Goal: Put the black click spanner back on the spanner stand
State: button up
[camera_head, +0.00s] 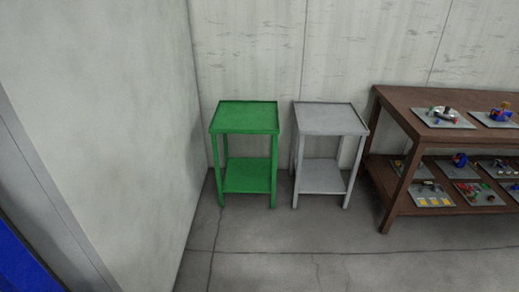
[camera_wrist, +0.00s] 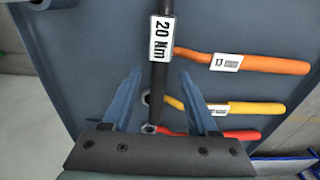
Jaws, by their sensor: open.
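The black click spanner (camera_wrist: 158,84) shows in the wrist view as a dark upright shaft with a white "20 Nm" label. It lies between the two blue fingers of my gripper (camera_wrist: 160,71), with a gap on each side. The gripper is open. The spanner is in front of a blue-grey panel (camera_wrist: 90,40), seemingly the spanner stand. I cannot tell whether the spanner rests on a holder. The head view shows neither spanner nor gripper.
Right of the black spanner are an orange spanner (camera_wrist: 270,65) labelled 13, a yellow one (camera_wrist: 240,108) and a red one (camera_wrist: 240,134), close to the right finger. The head view shows a green table (camera_head: 247,117), a grey table (camera_head: 328,118) and a brown shelf (camera_head: 395,115) with trays.

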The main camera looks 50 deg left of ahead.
notch_tip(320, 180, up, 11)
jog(key=w+a+r+m+t+y, duration=0.25)
jog(key=w+r+m+t, duration=0.5)
jog(key=w+r, duration=0.85)
jog(key=w+d+r+m+t+y, duration=0.1)
jog(key=w+d+r+m+t, duration=0.2)
jog(key=r, duration=0.4)
jog(key=w+d+r+m+t+y, duration=0.1)
jog(key=w+d+r+m+t, duration=0.15)
jog(key=w+r, duration=0.35)
jog(key=s+d+r+m+t+h, duration=0.1)
jog(key=d+r+m+t, duration=0.3)
jog(key=r, duration=0.8)
jog(key=d+r+m+t+h, duration=0.1)
jog(key=d+r+m+t, duration=0.35)
jog(key=r, duration=0.75)
jog(key=s+d+r+m+t+h, duration=0.1)
jog(key=s+d+r+m+t, duration=0.2)
jog(key=s+r, duration=0.2)
jog(key=s+d+r+m+t+h, duration=0.2)
jog(key=s+d+r+m+t, duration=0.1)
jog(key=r, duration=0.7)
jog(key=s+d+m+p, duration=0.1)
jog(key=s, duration=0.1)
jog(key=shift+s+d, duration=0.25)
jog(key=shift+s, duration=0.15)
